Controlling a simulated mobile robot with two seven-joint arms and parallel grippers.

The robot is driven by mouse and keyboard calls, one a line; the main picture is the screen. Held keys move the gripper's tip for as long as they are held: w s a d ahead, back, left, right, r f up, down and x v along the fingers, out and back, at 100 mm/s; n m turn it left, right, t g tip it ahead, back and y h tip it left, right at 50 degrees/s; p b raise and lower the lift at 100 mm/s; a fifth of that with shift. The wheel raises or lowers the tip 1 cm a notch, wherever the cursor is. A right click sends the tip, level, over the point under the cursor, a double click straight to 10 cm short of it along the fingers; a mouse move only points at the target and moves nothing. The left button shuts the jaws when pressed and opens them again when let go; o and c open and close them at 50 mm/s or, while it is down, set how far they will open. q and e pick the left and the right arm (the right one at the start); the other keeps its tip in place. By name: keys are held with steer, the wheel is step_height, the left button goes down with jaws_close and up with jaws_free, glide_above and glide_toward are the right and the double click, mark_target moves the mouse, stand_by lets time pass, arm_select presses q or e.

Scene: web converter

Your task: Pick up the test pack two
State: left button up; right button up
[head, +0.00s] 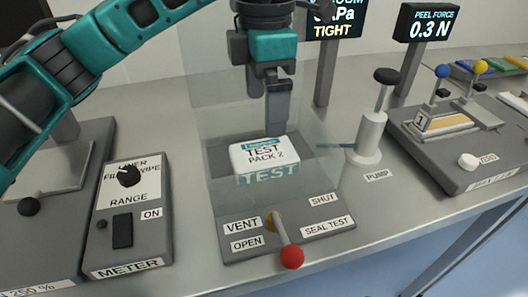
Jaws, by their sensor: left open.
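The test pack two (262,155) is a small white pack with a teal strip and the print "TEST PACK 2". It lies on the grey base of the clear-walled test station (230,237), and large "TEST" lettering shows just below it. My left gripper (277,129) points down from above, its dark fingers at the pack's far right edge in the picture. It is open, with its fingers overlapping in this view. I cannot tell whether they touch the pack. My right gripper is not in view.
A lever with a red knob (291,257) stands at the station's front. A white pump (370,135) stands to the right, beside a peel tester (470,165). A meter (127,220) sits to the left. Faint clear panels surround the pack. Bare bench shows at the front right.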

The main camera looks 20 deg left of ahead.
mark_target(264, 151)
arm_select(q)
steer(key=f, duration=1)
steer(key=shift+s+f+b, duration=0.1)
steer(key=shift+s+b, duration=0.1)
steer(key=shift+b, duration=0.2)
steer(key=c, duration=1)
steer(key=shift+o, duration=0.2)
